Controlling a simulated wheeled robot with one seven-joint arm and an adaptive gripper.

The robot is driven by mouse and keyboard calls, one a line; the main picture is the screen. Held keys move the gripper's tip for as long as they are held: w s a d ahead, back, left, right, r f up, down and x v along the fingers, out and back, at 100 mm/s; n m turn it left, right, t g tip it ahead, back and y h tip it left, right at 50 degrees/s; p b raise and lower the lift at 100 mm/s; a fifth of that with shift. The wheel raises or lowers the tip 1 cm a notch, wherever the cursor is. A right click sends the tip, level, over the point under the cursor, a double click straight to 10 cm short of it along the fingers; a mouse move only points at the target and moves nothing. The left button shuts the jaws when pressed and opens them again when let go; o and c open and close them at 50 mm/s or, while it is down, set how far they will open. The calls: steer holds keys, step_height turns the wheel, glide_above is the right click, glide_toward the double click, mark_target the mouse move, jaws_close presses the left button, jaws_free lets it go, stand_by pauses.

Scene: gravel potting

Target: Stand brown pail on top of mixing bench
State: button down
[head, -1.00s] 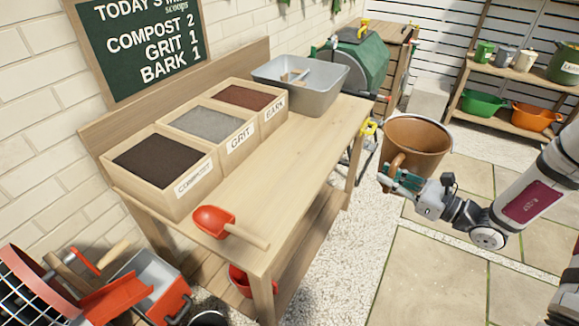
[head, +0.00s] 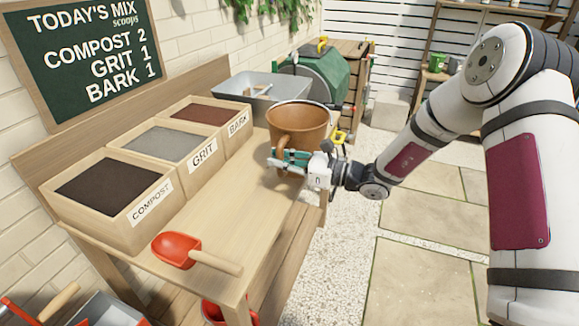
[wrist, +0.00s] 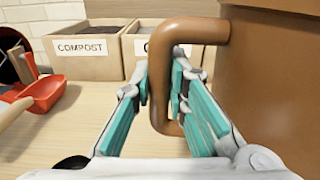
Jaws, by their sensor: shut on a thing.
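The brown pail (head: 298,124) is upright over the right part of the mixing bench (head: 222,214), in front of the grey tub. My gripper (head: 290,158) is shut on the pail's handle, on the side toward me. In the wrist view the brown handle (wrist: 160,95) passes between the teal finger pads, and the pail's wall (wrist: 270,85) fills the right side. I cannot tell whether the pail's base touches the bench top or hangs just above it.
Bins of compost (head: 112,187), grit (head: 165,145) and bark (head: 205,112) line the back of the bench. A grey metal tub (head: 265,88) stands behind the pail. A red scoop (head: 178,250) lies at the front. Bare bench top lies between scoop and pail.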

mark_target(285, 172)
steer(key=w+a+f+b, duration=0.1)
steer(key=w+a+f, duration=0.3)
steer(key=a, duration=0.5)
steer(key=shift+w+a, duration=0.35)
steer(key=shift+w, duration=0.05)
steer(key=shift+f, duration=0.15)
steer(key=c, duration=1.6)
jaws_free()
steer(key=shift+f, duration=0.2)
steer(key=shift+o, duration=0.2)
steer(key=shift+r, duration=0.1)
steer(key=v, duration=1.2)
steer(key=shift+r, duration=0.1)
